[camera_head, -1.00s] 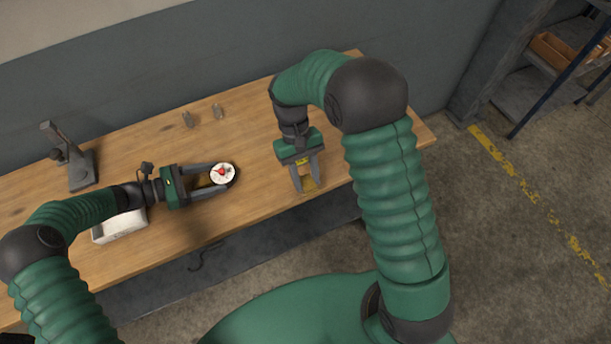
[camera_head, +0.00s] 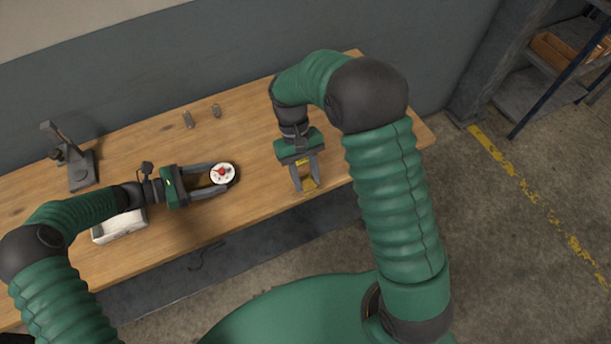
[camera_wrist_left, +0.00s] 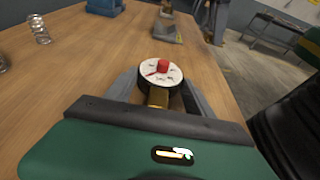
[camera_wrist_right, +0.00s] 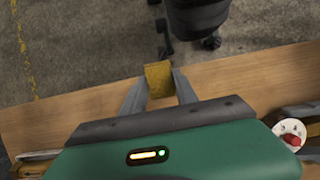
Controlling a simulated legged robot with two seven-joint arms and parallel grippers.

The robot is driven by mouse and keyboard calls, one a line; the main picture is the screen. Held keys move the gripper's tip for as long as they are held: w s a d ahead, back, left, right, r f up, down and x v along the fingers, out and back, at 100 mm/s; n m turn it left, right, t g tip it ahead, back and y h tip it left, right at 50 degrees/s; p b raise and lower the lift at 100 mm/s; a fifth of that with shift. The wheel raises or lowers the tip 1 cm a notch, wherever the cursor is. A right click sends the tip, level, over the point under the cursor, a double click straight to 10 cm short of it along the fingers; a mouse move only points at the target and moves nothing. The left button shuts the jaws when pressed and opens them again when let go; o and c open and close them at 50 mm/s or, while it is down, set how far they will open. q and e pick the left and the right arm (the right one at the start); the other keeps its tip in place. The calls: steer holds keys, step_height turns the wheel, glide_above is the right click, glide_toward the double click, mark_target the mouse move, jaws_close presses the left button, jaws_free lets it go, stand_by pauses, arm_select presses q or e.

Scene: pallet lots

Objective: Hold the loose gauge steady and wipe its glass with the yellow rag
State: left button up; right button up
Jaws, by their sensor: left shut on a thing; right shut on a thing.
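In the left wrist view, the gauge (camera_wrist_left: 161,75) faces up, with a brass part below the dial. The yellow rag (camera_head: 309,184) is in my right gripper (camera_head: 307,183), which is shut on it near the front table edge, right of the gauge and apart from it. The right wrist view shows the rag (camera_wrist_right: 158,79) between the fingers and the gauge (camera_wrist_right: 289,132) at the right edge.
The wooden table (camera_head: 150,185) bears a dark metal stand (camera_head: 81,167) at the left and a white tray (camera_head: 119,228) near my left arm. Two small coils (camera_head: 188,119) (camera_head: 217,111) stand at the back. The tabletop between gauge and rag is clear.

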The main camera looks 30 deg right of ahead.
mark_target(229, 179)
steer(key=w+a+m+y, duration=0.1)
steer(key=w+a+m, duration=0.1)
steer(key=m, duration=0.1)
steer(key=w+a+r+m+t+y, duration=0.1)
steer(key=w+a+m, duration=0.1)
steer(key=a+m, duration=0.1)
steer(key=w+a+r+m+y, duration=0.1)
steer(key=w+a+m, duration=0.1)
steer(key=w+m, duration=0.1)
steer(key=shift+a+r+t, duration=0.1)
steer(key=shift+a+t, duration=0.1)
steer(key=shift+t, duration=0.1)
steer(key=w+a+r+m+t+y, duration=0.1)
steer(key=w+a+r+m+t, duration=0.25)
steer(key=w+a+m, duration=0.45)
steer(key=shift+m+g, duration=0.25)
steer(key=shift+m, duration=0.25)
steer(key=shift+s+d+f, duration=0.2)
steer(key=shift+s+f, duration=0.15)
steer(key=shift+f, duration=0.45)
steer(key=shift+s+d+f, duration=0.25)
steer(key=shift+s+f, duration=0.05)
steer(key=shift+f, duration=0.5)
steer(key=shift+s+d+f, duration=0.2)
steer(key=shift+s+f, duration=0.15)
steer(key=shift+f, duration=0.45)
steer(key=shift+f, duration=0.35)
steer(key=shift+w, duration=0.4)
